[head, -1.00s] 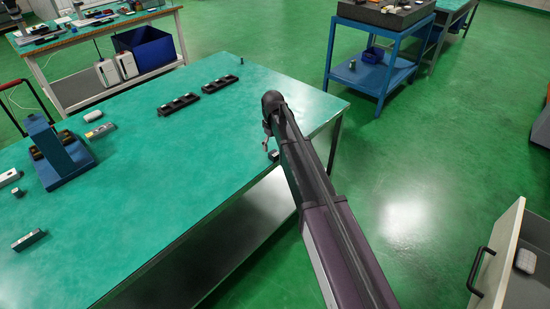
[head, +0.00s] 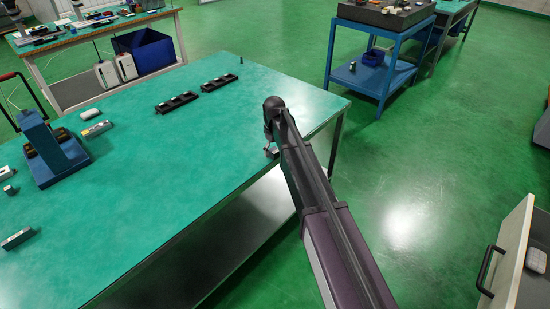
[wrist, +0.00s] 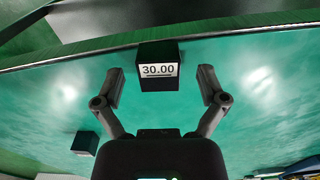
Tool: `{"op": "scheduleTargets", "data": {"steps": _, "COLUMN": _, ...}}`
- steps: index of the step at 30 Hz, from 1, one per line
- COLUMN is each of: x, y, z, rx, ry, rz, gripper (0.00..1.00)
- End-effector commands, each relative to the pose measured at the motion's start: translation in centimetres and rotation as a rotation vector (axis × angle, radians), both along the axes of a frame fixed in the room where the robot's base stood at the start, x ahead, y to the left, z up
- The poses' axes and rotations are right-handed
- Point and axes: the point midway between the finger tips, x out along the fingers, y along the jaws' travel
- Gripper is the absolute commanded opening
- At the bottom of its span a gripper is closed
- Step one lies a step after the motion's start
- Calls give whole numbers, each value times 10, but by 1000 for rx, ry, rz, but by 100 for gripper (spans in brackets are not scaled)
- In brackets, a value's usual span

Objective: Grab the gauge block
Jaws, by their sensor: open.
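The gauge block is a small dark block with a white "30.00" label (wrist: 158,70). It stands near the table's edge, in the upper middle of the wrist view. In the head view a small block (head: 271,153), which looks like the same one, shows at the table edge just below my gripper (head: 269,142), largely covered by my arm. In the wrist view my gripper (wrist: 160,74) is open, with one fingertip on each side of the block and a visible gap on both sides. I cannot tell how high the fingertips are.
Another dark block (wrist: 85,143) is at lower left in the wrist view. On the green table (head: 170,200) are two black racks (head: 177,102) (head: 218,83), a blue stand (head: 48,150) and several small parts at left. The table's middle is clear. An open drawer (head: 510,265) is at right.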

Motion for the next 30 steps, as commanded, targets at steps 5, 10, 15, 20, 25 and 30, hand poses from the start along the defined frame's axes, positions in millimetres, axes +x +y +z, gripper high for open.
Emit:
{"op": "scheduleTargets", "data": {"steps": 5, "x": 0, "y": 0, "z": -8, "rx": 0, "ry": 0, "rz": 0, "gripper": 91}}
{"op": "scheduleTargets", "data": {"steps": 10, "x": 0, "y": 0, "z": -8, "rx": 0, "ry": 0, "rz": 0, "gripper": 91}}
{"op": "scheduleTargets", "data": {"steps": 15, "x": 0, "y": 0, "z": -8, "rx": 0, "ry": 0, "rz": 0, "gripper": 91}}
{"op": "scheduleTargets", "data": {"steps": 20, "x": 0, "y": 0, "z": -8, "rx": 0, "ry": 0, "rz": 0, "gripper": 91}}
{"op": "scheduleTargets", "data": {"steps": 25, "x": 0, "y": 0, "z": -8, "rx": 0, "ry": 0, "rz": 1, "gripper": 77}}
{"op": "scheduleTargets", "data": {"steps": 30, "x": 0, "y": 1, "z": -8, "rx": 0, "ry": 0, "rz": 1, "gripper": 26}}
